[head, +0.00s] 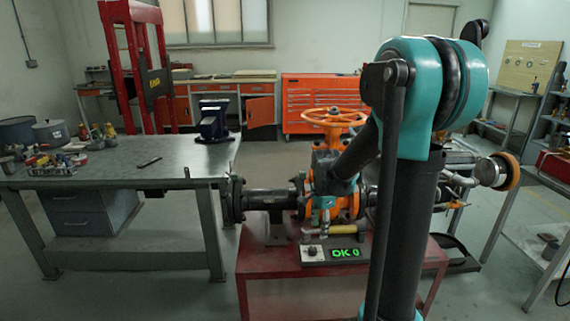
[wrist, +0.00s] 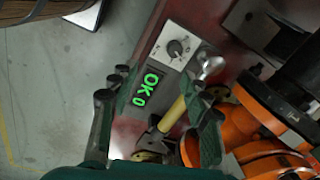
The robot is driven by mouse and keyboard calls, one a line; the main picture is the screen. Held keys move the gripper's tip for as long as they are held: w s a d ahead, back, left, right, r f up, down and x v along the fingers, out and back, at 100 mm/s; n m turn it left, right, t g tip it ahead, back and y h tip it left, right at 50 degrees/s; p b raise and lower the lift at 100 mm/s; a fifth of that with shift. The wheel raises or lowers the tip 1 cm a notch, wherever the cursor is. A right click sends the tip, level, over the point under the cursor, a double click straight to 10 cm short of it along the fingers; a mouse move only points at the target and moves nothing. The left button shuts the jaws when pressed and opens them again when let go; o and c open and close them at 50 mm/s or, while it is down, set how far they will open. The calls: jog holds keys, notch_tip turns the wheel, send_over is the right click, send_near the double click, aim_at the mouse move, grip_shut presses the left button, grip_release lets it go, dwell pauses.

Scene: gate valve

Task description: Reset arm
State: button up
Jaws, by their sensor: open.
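My gripper (head: 325,212) points down in front of the orange gate valve (head: 312,164), above the red stand. In the wrist view my gripper (wrist: 160,92) is open, with its two fingers wide apart. A yellow-handled tool (wrist: 172,115) shows between the fingers and lies on the stand below. I cannot tell the exact height gap. The valve's orange handwheel (head: 333,117) is upper right of my gripper in the head view. My arm hides part of the valve and pipe.
A control box with a green display (head: 345,253) reading OK 0 and a knob (wrist: 175,48) sits on the red stand (head: 275,265). A metal workbench (head: 120,170) with a vise (head: 213,118) is at left. An orange tool cabinet (head: 305,95) stands behind. Floor between is clear.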

jog(key=s+d+f+n+t, duration=0.1)
jog(key=s+n, duration=0.6)
jog(key=s, duration=0.2)
jog(key=s+d+f+n+t, duration=0.2)
jog(key=s+n, duration=0.5)
jog(key=s, duration=0.2)
jog(key=shift+s+n, duration=0.2)
jog(key=shift+n, duration=0.2)
